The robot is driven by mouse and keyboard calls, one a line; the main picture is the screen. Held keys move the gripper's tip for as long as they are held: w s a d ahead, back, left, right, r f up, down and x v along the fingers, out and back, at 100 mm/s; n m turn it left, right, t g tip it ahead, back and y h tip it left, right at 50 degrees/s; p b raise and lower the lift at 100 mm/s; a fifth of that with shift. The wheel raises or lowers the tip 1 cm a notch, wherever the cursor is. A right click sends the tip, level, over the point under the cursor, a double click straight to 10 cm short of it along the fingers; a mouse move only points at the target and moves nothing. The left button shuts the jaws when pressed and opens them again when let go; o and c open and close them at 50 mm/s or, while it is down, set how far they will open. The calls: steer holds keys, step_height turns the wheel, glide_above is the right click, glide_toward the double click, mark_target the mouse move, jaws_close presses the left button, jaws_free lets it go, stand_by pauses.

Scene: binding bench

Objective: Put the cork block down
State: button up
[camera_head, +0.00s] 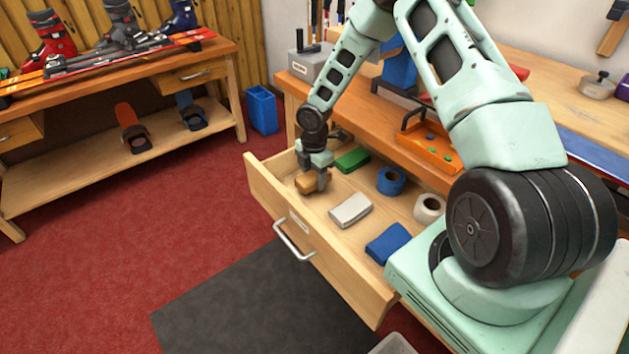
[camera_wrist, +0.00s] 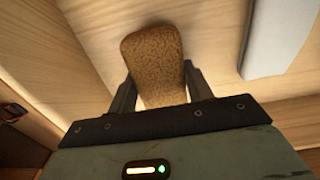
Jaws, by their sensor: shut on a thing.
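The cork block (camera_head: 310,183) is a small brown speckled block at the far left end of the open drawer (camera_head: 335,270). It also shows in the wrist view (camera_wrist: 153,62), between the two dark fingers. My gripper (camera_head: 320,180) points down into the drawer and is shut on the cork block; it shows in the wrist view too (camera_wrist: 158,92). The drawer floor lies just below the block. I cannot tell whether the block touches it.
In the drawer are a green block (camera_head: 352,159), a light grey block (camera_head: 350,210), a blue block (camera_head: 388,243), a blue tape roll (camera_head: 391,181) and a white tape roll (camera_head: 429,208). An orange tray (camera_head: 425,146) stands on the bench above. Bare drawer floor lies between them.

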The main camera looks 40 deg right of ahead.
steer(key=shift+f, duration=0.8)
steer(key=shift+f, duration=0.1)
steer(key=o, duration=1)
